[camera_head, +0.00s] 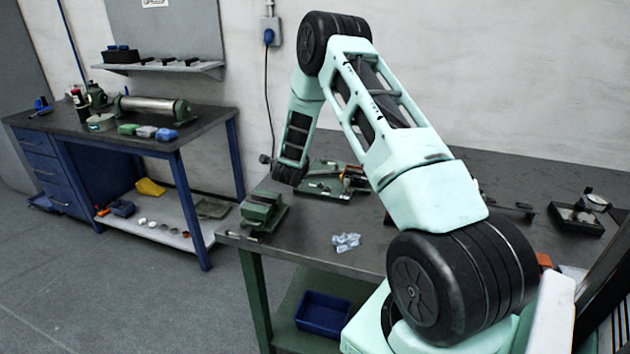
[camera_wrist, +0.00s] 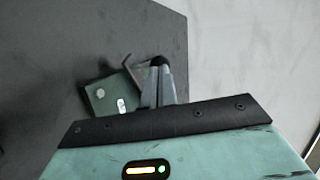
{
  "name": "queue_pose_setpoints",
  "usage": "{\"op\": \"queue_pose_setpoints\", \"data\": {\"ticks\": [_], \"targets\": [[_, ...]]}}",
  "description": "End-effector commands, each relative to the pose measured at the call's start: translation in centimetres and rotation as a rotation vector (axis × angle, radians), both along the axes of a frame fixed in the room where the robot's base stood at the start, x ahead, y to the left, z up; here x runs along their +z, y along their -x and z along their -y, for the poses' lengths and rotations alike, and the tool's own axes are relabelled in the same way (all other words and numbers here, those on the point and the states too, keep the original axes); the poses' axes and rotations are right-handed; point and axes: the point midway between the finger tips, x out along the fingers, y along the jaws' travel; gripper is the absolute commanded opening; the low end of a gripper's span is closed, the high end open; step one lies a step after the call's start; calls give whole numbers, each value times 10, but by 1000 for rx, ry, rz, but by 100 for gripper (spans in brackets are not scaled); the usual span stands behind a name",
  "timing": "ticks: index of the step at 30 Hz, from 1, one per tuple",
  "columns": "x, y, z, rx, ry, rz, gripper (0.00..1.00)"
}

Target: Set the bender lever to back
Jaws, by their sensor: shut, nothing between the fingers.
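A green bench tool (camera_head: 325,188) with an orange part on it sits on the dark workbench, behind my forearm. It looks like the bender, though its lever cannot be made out in the head view. In the wrist view, a green block (camera_wrist: 105,96) with a round bolt and a thin dark bent piece (camera_wrist: 130,68) shows right beside the fingers. I cannot tell for sure whether the bent piece is the lever. My gripper (camera_wrist: 160,62) is shut and empty, with its fingertips close to that piece; whether they touch is unclear. The fingers are hidden in the head view.
A green vise (camera_head: 262,212) stands at the workbench's (camera_head: 300,232) left front corner. Crumpled clear pieces (camera_head: 346,242) lie in front of the tool. A dark tray (camera_head: 575,217) is at the right. The wall is close behind. A second bench (camera_head: 215,115) stands at left, across open floor.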

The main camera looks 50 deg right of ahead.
Motion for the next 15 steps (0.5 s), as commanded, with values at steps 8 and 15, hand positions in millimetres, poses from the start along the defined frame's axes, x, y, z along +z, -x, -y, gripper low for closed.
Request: {"op": "queue_pose_setpoints", "data": {"ticks": [8, 15], "targets": [[-2, -23, 13, -136, 0, 2, 0], [-2, -38, 28, -222, 1, 1, 0]]}}
